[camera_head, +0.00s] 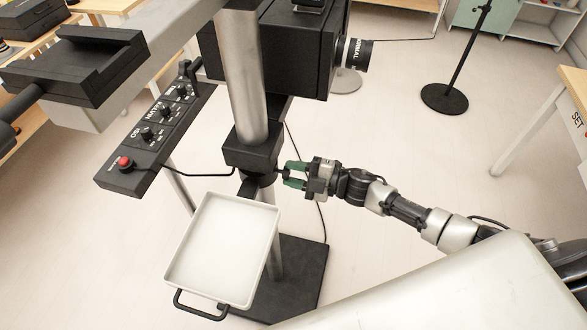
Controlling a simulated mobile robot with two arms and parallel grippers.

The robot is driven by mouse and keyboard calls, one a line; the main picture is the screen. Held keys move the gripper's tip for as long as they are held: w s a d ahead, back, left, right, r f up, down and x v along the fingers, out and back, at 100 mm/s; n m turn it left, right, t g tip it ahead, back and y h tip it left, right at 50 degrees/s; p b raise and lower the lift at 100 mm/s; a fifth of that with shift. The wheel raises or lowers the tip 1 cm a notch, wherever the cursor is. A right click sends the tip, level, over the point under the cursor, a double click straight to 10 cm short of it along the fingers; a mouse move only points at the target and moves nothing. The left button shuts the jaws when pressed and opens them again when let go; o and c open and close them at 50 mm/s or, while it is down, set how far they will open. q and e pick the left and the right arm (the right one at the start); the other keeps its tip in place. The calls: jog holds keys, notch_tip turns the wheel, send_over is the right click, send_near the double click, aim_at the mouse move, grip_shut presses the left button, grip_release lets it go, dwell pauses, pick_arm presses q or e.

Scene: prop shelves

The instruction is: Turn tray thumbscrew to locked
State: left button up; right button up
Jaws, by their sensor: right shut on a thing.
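The tray (222,252) is a shallow light-grey pan with a black front handle, fixed low beside the upright post (243,80). A black clamp collar (252,152) sits on the post just above the tray. My right gripper (288,174) reaches in from the right, level with the underside of the collar, its green fingers shut on a small dark thumbscrew (281,171) at the collar's right side. The fingers mostly hide the thumbscrew, so I cannot tell its angle. My left gripper does not show.
A control panel (155,130) with knobs and a red button stands left of the post. A large black camera box (275,45) with a lens hangs above. The black base plate (300,275) is below. A cable hangs behind my gripper. Open floor lies to the right.

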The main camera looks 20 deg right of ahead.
jog(key=shift+r+m+p, duration=0.1)
jog(key=shift+m+p, duration=0.8)
jog(key=shift+m, duration=2.4)
jog(key=o, duration=0.9)
jog(key=shift+s, duration=0.1)
